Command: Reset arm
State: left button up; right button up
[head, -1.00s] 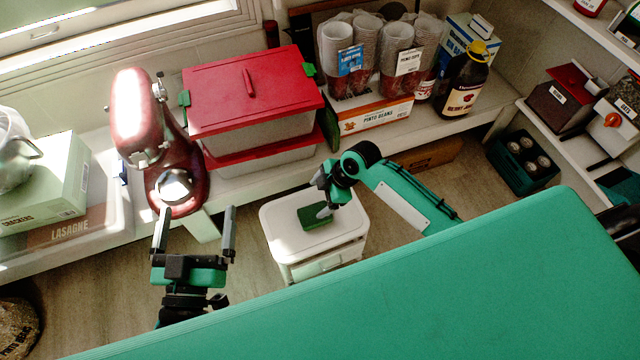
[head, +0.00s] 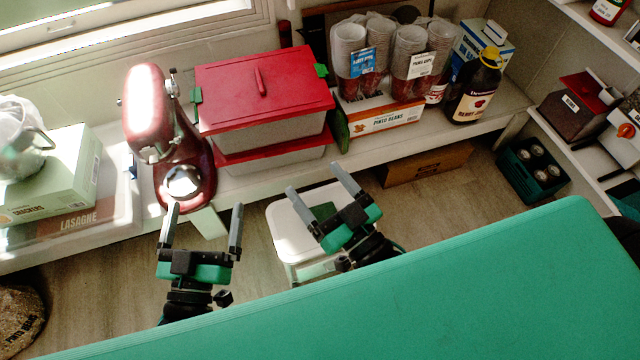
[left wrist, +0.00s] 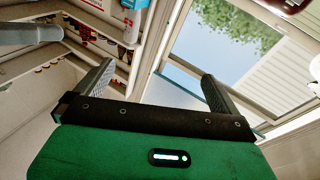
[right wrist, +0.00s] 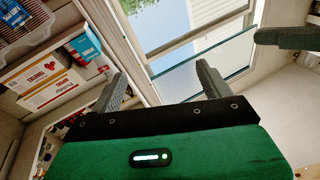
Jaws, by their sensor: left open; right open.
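My left gripper (head: 203,224) is open and empty, fingers pointing up the picture, below the red stand mixer (head: 150,115). It also shows open in the left wrist view (left wrist: 158,85). My right gripper (head: 314,180) is open and empty, in front of the white drawer cart (head: 287,228). It also shows open in the right wrist view (right wrist: 160,85). A green object (head: 323,211) on the cart top is partly hidden behind the right gripper.
A green crate (head: 532,165) stands at right. Floor shows between the arms and bench.

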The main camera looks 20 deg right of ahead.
dwell(0.3)
